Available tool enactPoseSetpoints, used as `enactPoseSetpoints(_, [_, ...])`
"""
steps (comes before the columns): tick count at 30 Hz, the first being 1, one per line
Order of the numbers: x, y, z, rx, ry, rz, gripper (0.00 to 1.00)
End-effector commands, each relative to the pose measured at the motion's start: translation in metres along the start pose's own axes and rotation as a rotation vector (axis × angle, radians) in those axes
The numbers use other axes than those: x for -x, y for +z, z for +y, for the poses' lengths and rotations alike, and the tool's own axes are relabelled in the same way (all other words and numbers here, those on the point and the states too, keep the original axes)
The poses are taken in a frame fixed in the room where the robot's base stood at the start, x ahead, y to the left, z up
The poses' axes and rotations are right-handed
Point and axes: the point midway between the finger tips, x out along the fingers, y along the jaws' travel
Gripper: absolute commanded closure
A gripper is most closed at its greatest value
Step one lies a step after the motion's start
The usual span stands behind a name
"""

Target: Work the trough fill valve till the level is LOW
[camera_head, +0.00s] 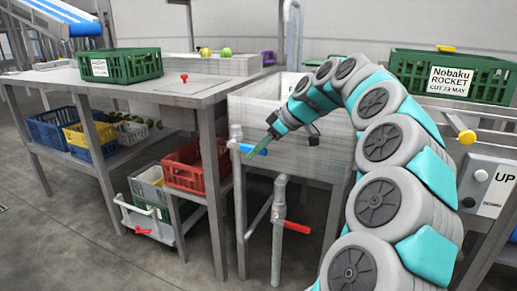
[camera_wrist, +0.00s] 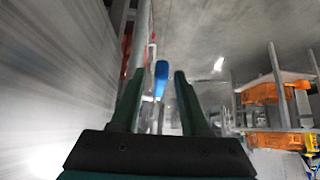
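The grey trough (camera_head: 262,117) stands in the middle of the head view; the water level inside it cannot be seen. A pipe with a valve stands at its left front corner, with a blue lever (camera_head: 256,149) pointing right. A lower pipe under the trough carries a red lever (camera_head: 297,227). My gripper (camera_head: 252,152) reaches down at the trough's front, close to the blue lever. In the wrist view my gripper (camera_wrist: 159,76) is open, and the blue lever (camera_wrist: 161,79) shows in the gap between its fingers, beyond or near the tips. Contact cannot be told.
A steel table (camera_head: 207,88) stands left, with a green crate (camera_head: 120,66) on top. A red crate (camera_head: 196,166) sits low beside the trough. A green Nobaku Rocket crate (camera_head: 410,72) and an UP/DOWN switch box (camera_head: 487,184) are right. The trough wall is close beside my gripper.

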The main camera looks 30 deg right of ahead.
Motion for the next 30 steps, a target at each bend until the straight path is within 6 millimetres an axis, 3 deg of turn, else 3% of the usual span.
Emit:
enactPoseSetpoints(11, [0.004,0.000,0.000,0.000,0.001,0.001,0.53])
enactPoseSetpoints(24, [0.064,-0.001,0.001,0.000,0.004,0.002,0.53])
enactPoseSetpoints(30, [0.078,0.000,0.000,0.000,-0.001,0.000,0.53])
